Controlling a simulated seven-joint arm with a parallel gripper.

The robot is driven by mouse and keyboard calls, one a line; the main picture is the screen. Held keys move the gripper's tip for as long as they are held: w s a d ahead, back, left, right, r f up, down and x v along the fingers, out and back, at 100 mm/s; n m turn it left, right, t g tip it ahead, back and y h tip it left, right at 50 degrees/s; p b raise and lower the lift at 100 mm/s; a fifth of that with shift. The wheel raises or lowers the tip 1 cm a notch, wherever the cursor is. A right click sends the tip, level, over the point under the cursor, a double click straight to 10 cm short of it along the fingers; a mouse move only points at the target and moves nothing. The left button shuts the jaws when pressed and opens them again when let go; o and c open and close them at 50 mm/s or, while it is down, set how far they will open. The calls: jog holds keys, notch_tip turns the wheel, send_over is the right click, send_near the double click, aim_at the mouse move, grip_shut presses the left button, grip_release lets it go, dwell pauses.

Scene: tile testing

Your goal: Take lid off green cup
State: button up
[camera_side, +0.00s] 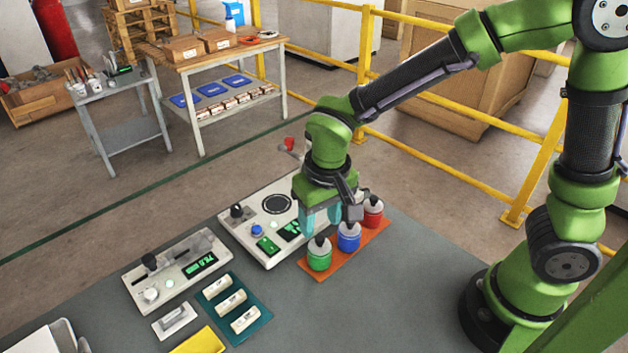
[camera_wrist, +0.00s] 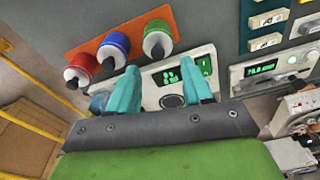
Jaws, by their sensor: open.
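The green cup (camera_side: 319,257) stands at the left end of an orange mat (camera_side: 322,274), with a whitish lid and dark knob on top. In the wrist view the green cup (camera_wrist: 157,33) is the rightmost of three, its lid (camera_wrist: 157,46) on. The blue cup (camera_side: 349,238) and red cup (camera_side: 373,214) stand beside it, both lidded. My gripper (camera_side: 320,220) is above and behind the cups, near the panel device. Its teal fingers are apart and empty. In the wrist view my gripper (camera_wrist: 165,90) has a clear gap between its fingertips, below the cups.
A panel device (camera_side: 262,222) with a round plate stands directly behind the mat. A second device (camera_side: 178,272) is to the left. A teal tray (camera_side: 234,310) holds pale blocks, near a yellow pad (camera_side: 199,341). The grey table right of the mat (camera_side: 420,270) is clear.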

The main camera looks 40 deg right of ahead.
aim_at(320, 238)
notch_tip(320, 238, down, 5)
jog(key=shift+w+d+r, duration=0.1)
jog(key=shift+w+d, duration=0.05)
grip_shut()
